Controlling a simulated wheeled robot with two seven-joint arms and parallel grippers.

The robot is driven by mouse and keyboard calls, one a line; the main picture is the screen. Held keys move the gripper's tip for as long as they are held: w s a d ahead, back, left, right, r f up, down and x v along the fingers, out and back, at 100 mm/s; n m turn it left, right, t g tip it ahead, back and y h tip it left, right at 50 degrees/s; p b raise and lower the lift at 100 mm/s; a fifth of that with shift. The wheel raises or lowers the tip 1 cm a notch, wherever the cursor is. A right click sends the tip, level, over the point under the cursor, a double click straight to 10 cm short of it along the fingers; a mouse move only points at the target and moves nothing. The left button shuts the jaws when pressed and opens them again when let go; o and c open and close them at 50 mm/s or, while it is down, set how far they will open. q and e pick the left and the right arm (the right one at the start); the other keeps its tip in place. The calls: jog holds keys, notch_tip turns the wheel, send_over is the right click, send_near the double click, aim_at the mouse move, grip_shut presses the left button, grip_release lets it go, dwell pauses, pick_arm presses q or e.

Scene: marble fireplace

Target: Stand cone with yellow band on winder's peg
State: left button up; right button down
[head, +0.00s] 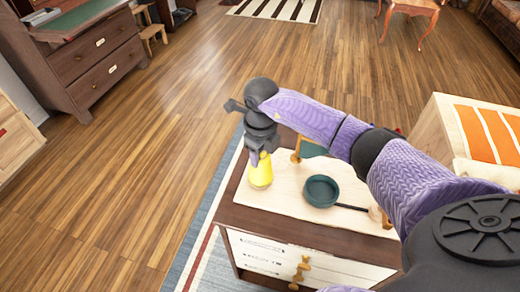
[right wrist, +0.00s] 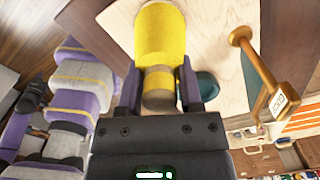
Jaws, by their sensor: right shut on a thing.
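My right gripper (head: 262,153) is shut on a yellow cone (head: 261,174), held low over the pale top of a cabinet. In the right wrist view the cone (right wrist: 160,36) has a wide yellow body and a narrow tan end with a yellow band, and this end is between the fingers (right wrist: 160,92). I cannot tell whether the cone touches the surface. A golden post with a round end (right wrist: 243,38) and a small white label stands to the right of the cone; it may be the winder's peg. It is partly hidden by my arm in the head view (head: 296,152). My left gripper is not in view.
A dark teal round dish (head: 321,191) with a dark handle lies right of the cone on the cabinet's pale top (head: 285,199). A teal panel (head: 313,149) is behind it. Wooden floor is open at the left.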

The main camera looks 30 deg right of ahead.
jog(key=shift+f, duration=0.3)
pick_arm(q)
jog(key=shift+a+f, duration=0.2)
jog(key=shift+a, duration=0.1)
pick_arm(e)
jog(key=shift+c, duration=0.9)
grip_release()
notch_tip(320, 180, up, 10)
jog(key=p, duration=0.3)
jog(key=shift+f, duration=0.15)
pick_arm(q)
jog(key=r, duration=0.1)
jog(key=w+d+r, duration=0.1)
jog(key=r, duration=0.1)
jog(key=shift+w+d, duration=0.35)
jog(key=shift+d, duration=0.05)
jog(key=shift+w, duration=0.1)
